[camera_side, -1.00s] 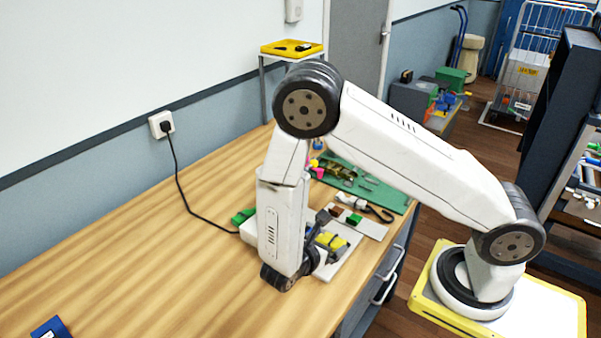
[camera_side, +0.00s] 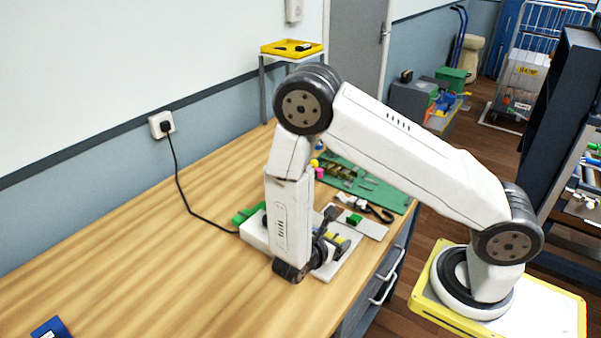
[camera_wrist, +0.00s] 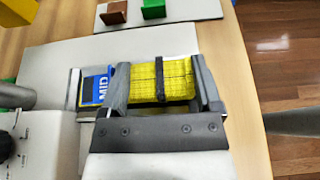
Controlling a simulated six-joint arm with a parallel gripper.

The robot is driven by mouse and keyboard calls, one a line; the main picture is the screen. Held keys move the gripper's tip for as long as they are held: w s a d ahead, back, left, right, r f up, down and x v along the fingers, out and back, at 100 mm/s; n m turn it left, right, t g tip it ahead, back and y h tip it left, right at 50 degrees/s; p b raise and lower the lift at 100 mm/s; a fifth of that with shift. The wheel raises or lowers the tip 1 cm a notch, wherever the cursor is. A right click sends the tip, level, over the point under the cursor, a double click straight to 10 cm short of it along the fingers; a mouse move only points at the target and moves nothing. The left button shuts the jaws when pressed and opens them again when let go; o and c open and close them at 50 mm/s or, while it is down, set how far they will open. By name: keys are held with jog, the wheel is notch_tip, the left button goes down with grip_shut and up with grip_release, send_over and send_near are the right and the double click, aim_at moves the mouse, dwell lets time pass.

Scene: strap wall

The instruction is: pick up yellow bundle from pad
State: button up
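The yellow bundle (camera_wrist: 178,78), with a dark band around its middle, shows in the wrist view between the two dark fingers of my gripper (camera_wrist: 163,88). A finger stands at each end of it, very close; whether they touch is hard to see. The fingers are wide apart, and I see no sign of a grip. In the side view, my gripper (camera_side: 327,246) points down at the pad, and only a bit of yellow shows behind it. The light grey pad (camera_side: 342,264) lies under it, near the table's right edge.
Brown (camera_wrist: 114,12) and green (camera_wrist: 153,9) blocks stand on another grey plate beyond. A green mat (camera_side: 375,187) with small parts lies further back.

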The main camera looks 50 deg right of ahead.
jog(key=c, duration=0.6)
jog(key=shift+r, duration=5)
